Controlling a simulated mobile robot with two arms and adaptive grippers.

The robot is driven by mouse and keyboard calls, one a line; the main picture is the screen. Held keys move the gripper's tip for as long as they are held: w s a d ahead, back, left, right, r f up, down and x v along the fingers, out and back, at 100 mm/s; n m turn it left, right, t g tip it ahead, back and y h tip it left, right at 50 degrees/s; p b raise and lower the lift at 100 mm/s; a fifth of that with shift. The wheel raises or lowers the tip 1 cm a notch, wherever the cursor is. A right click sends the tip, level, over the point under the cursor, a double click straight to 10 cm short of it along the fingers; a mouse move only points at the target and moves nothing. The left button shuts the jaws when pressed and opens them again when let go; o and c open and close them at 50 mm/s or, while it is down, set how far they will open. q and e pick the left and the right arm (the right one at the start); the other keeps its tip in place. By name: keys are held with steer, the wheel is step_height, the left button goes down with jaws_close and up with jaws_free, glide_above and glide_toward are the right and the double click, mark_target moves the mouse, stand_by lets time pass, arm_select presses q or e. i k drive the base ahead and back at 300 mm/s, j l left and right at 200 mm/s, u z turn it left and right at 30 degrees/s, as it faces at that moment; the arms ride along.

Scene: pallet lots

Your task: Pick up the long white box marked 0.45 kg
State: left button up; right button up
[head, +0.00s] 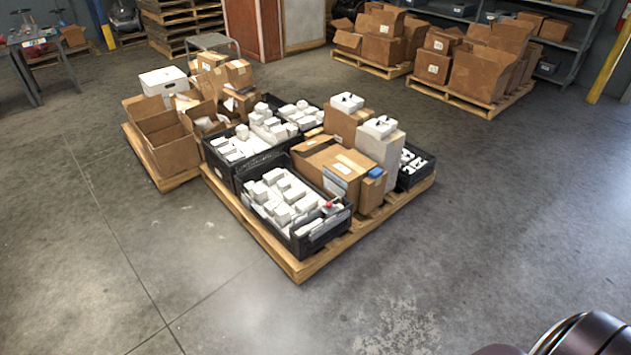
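Many small white boxes fill black crates on a wooden pallet (302,271) in the middle of the head view. The front crate (305,243) holds several white boxes (275,177) of differing lengths, with a small red item (329,205) at its right end. A crate behind it on the left (222,171) holds flat white boxes (240,147). A small crate on the right (410,182) holds white and dark items. No weight marking is readable at this distance, so I cannot tell which box is marked 0.45 kg. Neither gripper is in view.
Brown cartons (335,163) and a tall pale block (380,150) stand on the pallet. Another pallet (158,180) with an open carton (170,155) adjoins at left. Loaded pallets (476,108) and a yellow post (610,60) stand back right. The foreground floor is clear.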

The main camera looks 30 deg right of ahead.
mark_target(292, 196)
steer(key=i+z, duration=0.45)
steer(key=i, duration=0.15)
steer(key=i+j+z, duration=0.35)
steer(key=i+z, duration=0.15)
